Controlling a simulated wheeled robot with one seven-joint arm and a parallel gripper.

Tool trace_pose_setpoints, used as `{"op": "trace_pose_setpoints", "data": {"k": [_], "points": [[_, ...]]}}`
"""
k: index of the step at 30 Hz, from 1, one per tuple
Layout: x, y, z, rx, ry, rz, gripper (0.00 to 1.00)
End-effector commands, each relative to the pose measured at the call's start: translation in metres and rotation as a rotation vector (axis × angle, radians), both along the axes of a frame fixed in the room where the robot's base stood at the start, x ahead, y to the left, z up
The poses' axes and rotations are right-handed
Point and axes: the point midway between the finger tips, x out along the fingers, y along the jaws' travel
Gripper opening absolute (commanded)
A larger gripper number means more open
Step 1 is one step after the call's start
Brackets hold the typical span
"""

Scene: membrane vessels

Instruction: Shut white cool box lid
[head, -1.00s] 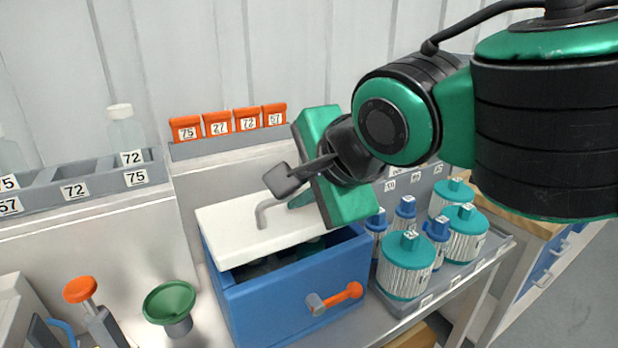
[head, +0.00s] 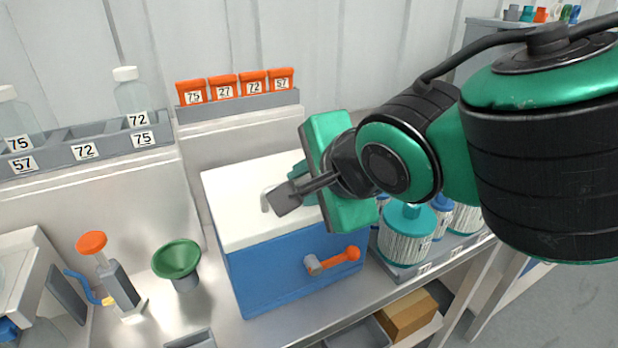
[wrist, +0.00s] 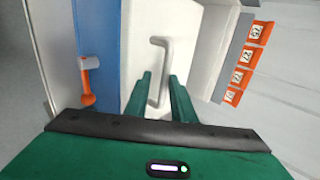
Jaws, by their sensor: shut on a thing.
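The cool box is a blue box (head: 290,276) with a white lid (head: 240,193), standing on the metal bench. The lid lies flat on the box, with no gap visible along its front edge. A grey bar handle (wrist: 162,70) stands on the lid; in the head view it is partly hidden by my gripper. My gripper (wrist: 160,92) has its two green fingers on either side of the handle, shut on it. In the head view my gripper (head: 285,198) is low over the lid's right part. An orange-handled tap (head: 335,261) sticks out of the box's front.
Teal-capped ribbed vessels (head: 406,236) stand close on the right. Orange numbered blocks (head: 223,86) sit in a rack behind.

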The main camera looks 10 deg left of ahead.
Motion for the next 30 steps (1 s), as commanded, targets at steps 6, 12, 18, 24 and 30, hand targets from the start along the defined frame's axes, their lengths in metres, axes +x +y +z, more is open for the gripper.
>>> {"op": "trace_pose_setpoints", "data": {"k": [6,12,18,24,30], "points": [[-0.011,-0.002,-0.023,-0.040,0.042,0.015,0.00],[-0.011,-0.002,-0.023,-0.040,0.042,0.017,0.18],[-0.012,-0.002,-0.022,-0.039,0.041,0.017,0.18],[-0.020,-0.008,-0.010,-0.034,0.034,0.016,0.18],[-0.038,-0.021,0.017,-0.023,0.021,0.012,0.18]]}}
